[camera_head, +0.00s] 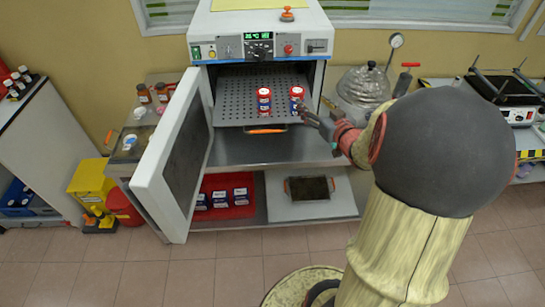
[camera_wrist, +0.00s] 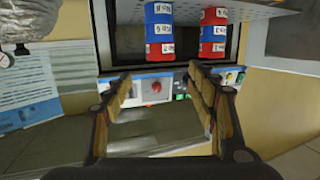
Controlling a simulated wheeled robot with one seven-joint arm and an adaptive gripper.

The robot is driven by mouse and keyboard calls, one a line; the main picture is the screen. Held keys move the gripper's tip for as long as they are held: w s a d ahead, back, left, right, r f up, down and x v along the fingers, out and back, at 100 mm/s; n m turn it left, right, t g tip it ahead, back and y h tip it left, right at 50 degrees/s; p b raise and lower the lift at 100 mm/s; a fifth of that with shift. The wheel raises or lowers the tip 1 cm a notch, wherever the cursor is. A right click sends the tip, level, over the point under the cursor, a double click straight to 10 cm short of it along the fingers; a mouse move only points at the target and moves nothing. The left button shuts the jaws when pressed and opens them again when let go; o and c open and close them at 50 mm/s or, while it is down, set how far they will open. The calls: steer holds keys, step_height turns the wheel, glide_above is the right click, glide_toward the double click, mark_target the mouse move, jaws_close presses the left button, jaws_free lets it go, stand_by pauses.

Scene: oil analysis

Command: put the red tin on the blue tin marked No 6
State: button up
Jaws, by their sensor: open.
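Two small red, white and blue tins stand apart on the oven's pulled-out perforated shelf: a left tin (camera_head: 264,102) and a right tin (camera_head: 296,98). My gripper (camera_head: 306,114) is just right of the right tin. In the wrist view my gripper (camera_wrist: 163,84) is open, with nothing between its fingers.
The oven (camera_head: 260,45) has its door (camera_head: 174,150) swung open to the left of the shelf (camera_head: 235,105). Below, a red tray (camera_head: 242,210) holds several dark blue, white-labelled items. A foil-covered vessel (camera_head: 363,88) stands right of the oven, close to my arm.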

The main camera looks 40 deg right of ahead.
steer(key=a+r+g+h, duration=0.1)
steer(key=a+r+g, duration=0.4)
steer(key=a, duration=0.6)
steer(key=s+a+f+n+g+y, duration=0.1)
steer(key=s+a+g+y, duration=0.3)
steer(key=s+a, duration=1.5)
steer(key=a+n+g, duration=0.1)
steer(key=a, duration=0.3)
steer(key=shift+s+n+y, duration=0.15)
steer(key=shift+n+y, duration=0.15)
steer(key=shift+y, duration=0.1)
